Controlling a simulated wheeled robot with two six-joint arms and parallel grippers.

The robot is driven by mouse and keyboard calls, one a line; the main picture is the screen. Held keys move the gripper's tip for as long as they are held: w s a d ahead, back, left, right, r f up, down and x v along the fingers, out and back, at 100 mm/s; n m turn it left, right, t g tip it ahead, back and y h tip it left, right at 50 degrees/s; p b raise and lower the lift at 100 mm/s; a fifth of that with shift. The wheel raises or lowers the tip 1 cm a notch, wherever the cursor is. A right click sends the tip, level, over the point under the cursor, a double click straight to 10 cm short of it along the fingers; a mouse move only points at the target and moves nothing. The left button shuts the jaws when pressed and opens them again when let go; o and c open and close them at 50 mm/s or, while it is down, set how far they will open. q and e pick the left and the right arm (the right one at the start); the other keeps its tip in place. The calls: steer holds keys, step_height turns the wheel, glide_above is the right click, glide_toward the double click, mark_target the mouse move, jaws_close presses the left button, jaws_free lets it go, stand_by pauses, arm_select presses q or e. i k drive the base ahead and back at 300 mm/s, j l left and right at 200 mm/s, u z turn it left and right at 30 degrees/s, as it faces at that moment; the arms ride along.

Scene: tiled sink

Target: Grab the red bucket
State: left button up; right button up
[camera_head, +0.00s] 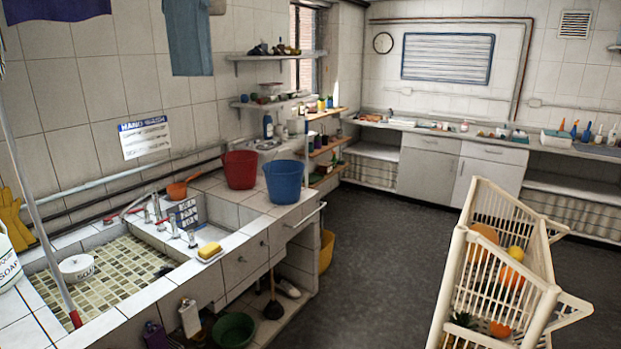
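The red bucket (239,169) stands upright on the tiled counter, to the right of the sink and close to the wall. A blue bucket (283,181) stands just to its right and a little nearer to me, close beside it. Neither of my grippers is in view, so I cannot see whether they are open or shut.
The tiled sink (115,270) holds a white bowl (76,267). An orange pan (183,187) and a yellow sponge (209,251) lie on the counter. A cream rack (503,265) with fruit stands at the right. The dark floor (375,265) between is clear.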

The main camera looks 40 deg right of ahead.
mark_target(239, 166)
steer(key=z, duration=1.15)
